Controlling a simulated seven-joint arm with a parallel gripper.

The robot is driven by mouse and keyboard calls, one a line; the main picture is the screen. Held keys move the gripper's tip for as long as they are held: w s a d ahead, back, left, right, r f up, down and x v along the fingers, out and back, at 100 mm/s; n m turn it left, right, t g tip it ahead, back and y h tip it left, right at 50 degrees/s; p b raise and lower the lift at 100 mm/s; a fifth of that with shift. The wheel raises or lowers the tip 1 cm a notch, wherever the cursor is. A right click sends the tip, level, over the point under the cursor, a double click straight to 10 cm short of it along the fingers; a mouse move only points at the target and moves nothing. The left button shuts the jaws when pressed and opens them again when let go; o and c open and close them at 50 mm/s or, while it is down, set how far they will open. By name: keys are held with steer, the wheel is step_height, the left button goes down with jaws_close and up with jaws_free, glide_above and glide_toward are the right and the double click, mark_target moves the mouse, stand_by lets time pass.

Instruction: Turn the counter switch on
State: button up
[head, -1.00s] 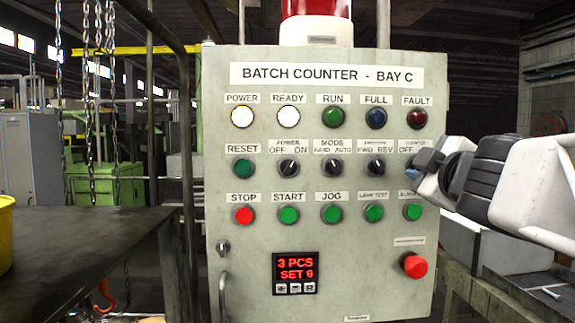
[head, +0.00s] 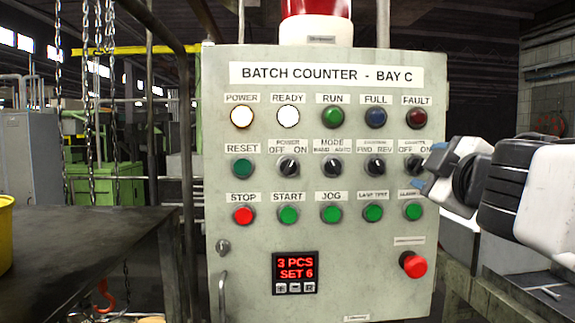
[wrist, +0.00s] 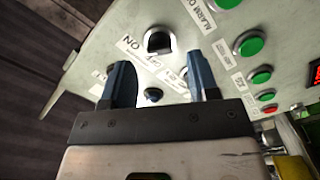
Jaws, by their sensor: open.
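The counter switch (head: 414,165) is the rightmost dark rotary knob in the switch row of the grey panel, under an OFF/ON label. Which way its pointer faces is too small to tell. My gripper (head: 427,176) is just right of the switch, in front of the panel's right edge, and looks apart from it. In the wrist view, my gripper (wrist: 158,62) is open, with two blue fingers spread and nothing between them. The black knob of the counter switch (wrist: 158,42) shows just beyond the fingertips, beside its OFF/ON label.
The green alarm button (head: 413,211) is directly below the switch, and the dark red fault lamp (head: 416,118) is above. Another rotary switch (head: 375,166) is to its left. A red mushroom button (head: 414,265) sits lower on the panel. A dark table (head: 90,240) stands at left.

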steer(key=shift+s, duration=2.4)
step_height(320, 180, down, 18)
steer(key=w+d+m+g+h, duration=0.25)
steer(key=m+g+h, duration=0.3)
steer(key=m, duration=0.45)
steer(key=s+a+f+g+y, duration=0.1)
steer(key=s+a+f+g, duration=0.2)
steer(key=f, duration=0.2)
steer(key=s+a+f+m+g+y, duration=0.1)
steer(key=s+a+f+g+y, duration=0.1)
steer(key=f, duration=0.4)
steer(key=s+a+f+m+g+y, duration=0.1)
steer(key=s+a+f+g+y, duration=0.1)
steer(key=s+a+f+g, duration=0.3)
steer(key=shift+a+f, duration=0.25)
steer(key=shift+f, duration=0.5)
steer(key=shift+w, duration=0.1)
